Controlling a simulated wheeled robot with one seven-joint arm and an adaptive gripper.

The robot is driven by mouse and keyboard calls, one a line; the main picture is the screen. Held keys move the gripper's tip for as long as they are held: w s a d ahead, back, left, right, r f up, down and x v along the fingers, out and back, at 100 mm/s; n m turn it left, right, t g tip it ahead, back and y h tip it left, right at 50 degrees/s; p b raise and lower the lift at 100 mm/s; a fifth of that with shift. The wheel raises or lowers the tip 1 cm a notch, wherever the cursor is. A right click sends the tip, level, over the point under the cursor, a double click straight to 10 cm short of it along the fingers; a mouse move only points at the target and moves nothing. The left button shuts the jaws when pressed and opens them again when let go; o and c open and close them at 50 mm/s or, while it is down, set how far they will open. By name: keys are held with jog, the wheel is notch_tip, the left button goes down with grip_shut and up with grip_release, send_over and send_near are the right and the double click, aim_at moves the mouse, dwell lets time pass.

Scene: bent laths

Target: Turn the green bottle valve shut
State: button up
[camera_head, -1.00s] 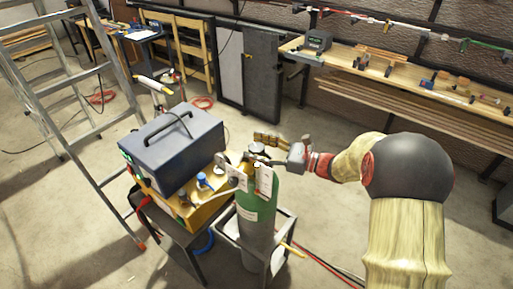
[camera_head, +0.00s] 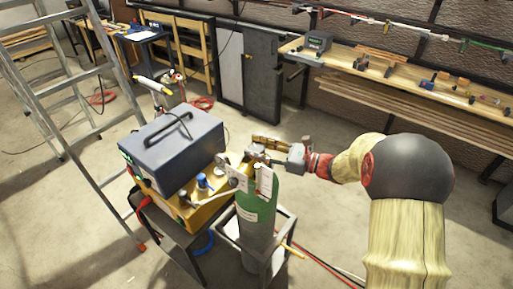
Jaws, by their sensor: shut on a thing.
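The green bottle (camera_head: 258,205), green at the shoulder and grey below, stands upright in a low grey frame in the middle of the view. White tags hang at its neck. My gripper (camera_head: 262,152) reaches in from the right and is at the top of the bottle, shut on the bottle valve. The valve is mostly hidden behind the fingers and tags, so its turn position cannot be read.
A blue-grey box with a handle (camera_head: 170,150) sits on a yellow unit (camera_head: 205,212) close left of the bottle. A metal ladder (camera_head: 75,125) stands at the left. A workbench (camera_head: 400,80) runs along the back right. Hoses lie on the floor right of the frame.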

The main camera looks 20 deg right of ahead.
jog(key=shift+r, duration=0.1)
jog(key=shift+a+r+m+t+h+p, duration=0.1)
jog(key=shift+m+t+h+p, duration=0.55)
jog(key=shift+m+t+h, duration=1.55)
jog(key=shift+h, duration=0.6)
jog(key=o, duration=1.2)
jog(key=shift+c, duration=0.2)
jog(key=shift+f, duration=0.2)
jog(key=v, duration=1.2)
